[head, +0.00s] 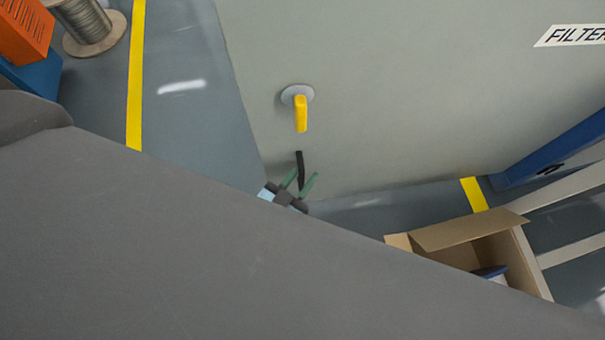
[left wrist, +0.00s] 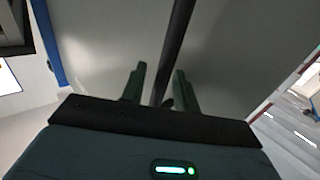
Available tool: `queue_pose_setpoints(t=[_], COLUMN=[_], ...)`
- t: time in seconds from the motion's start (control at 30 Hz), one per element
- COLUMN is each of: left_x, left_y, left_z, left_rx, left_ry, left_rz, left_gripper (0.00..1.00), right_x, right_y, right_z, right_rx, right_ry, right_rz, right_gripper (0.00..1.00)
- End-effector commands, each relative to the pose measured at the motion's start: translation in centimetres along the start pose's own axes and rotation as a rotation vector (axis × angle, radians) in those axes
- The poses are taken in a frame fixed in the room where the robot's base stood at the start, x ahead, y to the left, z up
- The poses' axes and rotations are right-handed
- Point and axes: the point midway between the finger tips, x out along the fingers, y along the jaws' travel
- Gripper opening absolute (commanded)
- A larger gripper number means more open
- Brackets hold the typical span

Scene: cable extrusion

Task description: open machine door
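A large grey-green machine door panel (head: 400,90) fills the upper middle of the head view, with a yellow lever (head: 301,114) on a round grey base. Below the lever is a short black bar (head: 300,160). My left gripper (head: 305,180), with green fingers, is at the lower end of this bar. In the left wrist view the black bar (left wrist: 181,30) runs down between the two fingers (left wrist: 157,80), with gaps visible beside it. The gripper is open around the bar, which it does not visibly clamp. My right gripper is not in view.
My large grey body part covers the lower left of the head view. An open cardboard box (head: 465,240) stands at lower right, near a blue beam (head: 555,152). A wire spool (head: 88,25) and an orange unit (head: 24,32) stand at upper left.

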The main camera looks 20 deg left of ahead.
Motion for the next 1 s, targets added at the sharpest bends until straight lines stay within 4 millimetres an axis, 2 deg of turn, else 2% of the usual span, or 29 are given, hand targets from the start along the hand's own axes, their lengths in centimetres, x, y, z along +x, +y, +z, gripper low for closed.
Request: queue_pose_setpoints(t=[0.23,0.5,0.7,1.0], left_x=[-1.1,-5.3,-7.4,-7.8], left_y=[-0.1,0.0,0.0,0.0], left_z=[0.2,0.0,0.0,0.0], left_rx=[0.0,0.0,0.0,0.0], left_ry=[-0.005,-0.003,-0.001,0.0], left_rz=[-0.001,0.0,0.001,0.001], left_gripper=[0.3,0.3,0.3,0.3], right_x=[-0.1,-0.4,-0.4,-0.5], right_y=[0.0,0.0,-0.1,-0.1], right_z=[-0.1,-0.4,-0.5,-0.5], right_rx=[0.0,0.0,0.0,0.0], right_ry=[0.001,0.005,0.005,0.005], right_rz=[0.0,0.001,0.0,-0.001], right_gripper=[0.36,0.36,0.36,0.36])
